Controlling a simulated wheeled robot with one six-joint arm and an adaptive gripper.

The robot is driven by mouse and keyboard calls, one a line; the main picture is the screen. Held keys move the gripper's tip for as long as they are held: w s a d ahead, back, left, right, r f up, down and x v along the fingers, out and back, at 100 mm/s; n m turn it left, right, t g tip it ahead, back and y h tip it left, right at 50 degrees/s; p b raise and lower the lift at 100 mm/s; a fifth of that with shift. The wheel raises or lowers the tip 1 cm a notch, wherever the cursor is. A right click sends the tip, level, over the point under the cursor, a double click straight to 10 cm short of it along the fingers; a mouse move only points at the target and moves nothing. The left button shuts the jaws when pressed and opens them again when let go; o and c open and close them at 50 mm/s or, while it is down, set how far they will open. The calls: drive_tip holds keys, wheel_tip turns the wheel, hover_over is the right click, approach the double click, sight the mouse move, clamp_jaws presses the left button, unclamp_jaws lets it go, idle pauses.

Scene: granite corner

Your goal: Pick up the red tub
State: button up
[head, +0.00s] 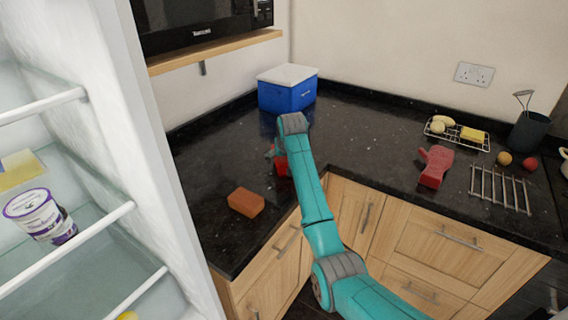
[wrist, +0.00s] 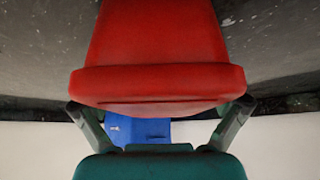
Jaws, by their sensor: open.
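The red tub (wrist: 158,45) fills the upper middle of the wrist view, its thick rim facing my gripper (wrist: 160,108). My gripper's two fingers are open, one on each side of the rim; I cannot tell whether they touch it. In the head view a small part of the red tub (head: 282,166) shows on the black worktop, mostly hidden behind my arm. My gripper (head: 273,152) is beside it there, largely hidden by my wrist.
A blue cool box (head: 287,95) with a white lid stands in the corner behind. An orange-brown block (head: 246,202) lies in front to the left. A red mitt (head: 435,166) and a metal rack (head: 500,189) lie to the right. An open fridge (head: 110,110) bounds the left.

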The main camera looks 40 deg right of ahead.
drive_tip(key=shift+c, duration=0.2)
drive_tip(key=c, duration=1.3)
